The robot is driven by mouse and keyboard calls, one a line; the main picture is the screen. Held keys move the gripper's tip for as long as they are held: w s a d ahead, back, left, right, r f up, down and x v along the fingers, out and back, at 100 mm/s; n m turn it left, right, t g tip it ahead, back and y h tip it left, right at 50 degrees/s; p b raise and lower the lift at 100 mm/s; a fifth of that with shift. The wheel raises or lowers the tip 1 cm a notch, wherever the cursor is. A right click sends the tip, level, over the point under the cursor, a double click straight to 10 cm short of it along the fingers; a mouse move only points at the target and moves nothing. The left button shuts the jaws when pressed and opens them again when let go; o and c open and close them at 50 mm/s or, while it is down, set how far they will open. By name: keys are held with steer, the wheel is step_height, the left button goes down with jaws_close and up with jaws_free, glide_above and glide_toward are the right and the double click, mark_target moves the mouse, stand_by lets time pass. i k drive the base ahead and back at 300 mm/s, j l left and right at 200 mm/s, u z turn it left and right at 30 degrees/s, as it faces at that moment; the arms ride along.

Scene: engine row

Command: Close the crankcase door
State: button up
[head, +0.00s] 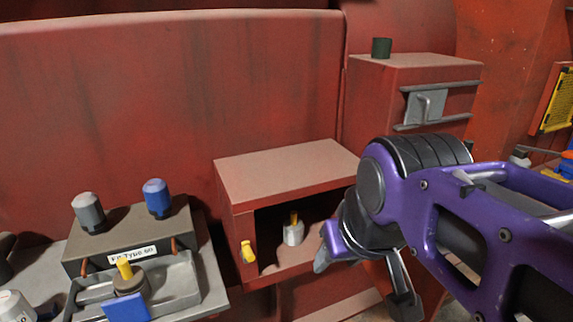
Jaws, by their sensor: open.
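The red box-shaped crankcase housing (285,172) stands in the middle with its front opening uncovered. A narrow red panel with a yellow handle (248,252) is at the left side of the opening; it looks like the door (236,232), standing open and seen nearly edge-on. A small pale bottle with a yellow top (293,232) stands inside the opening. My gripper (360,283) is open and empty, in front of the opening's right side. It hides the right part of the opening and is apart from the yellow handle.
At lower left, a labelled box (130,250) carries a grey and a blue bottle. A grey tray (185,285) with a yellow-topped item is before it. At upper right, a red box (415,65) has a grey sliding panel (426,106) between rails. A red wall (170,95) stands behind.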

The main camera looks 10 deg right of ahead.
mark_target(432, 294)
steer(key=l+u, duration=0.2)
steer(key=l, duration=0.3)
steer(key=l+u, duration=0.15)
steer(key=l, duration=0.3)
steer(key=k+l+u, duration=0.2)
steer(key=l, duration=0.3)
steer(key=l+u, duration=0.15)
steer(key=l, duration=0.3)
steer(key=k+l+u, duration=0.2)
steer(key=l, duration=0.25)
steer(key=i+l, duration=0.05)
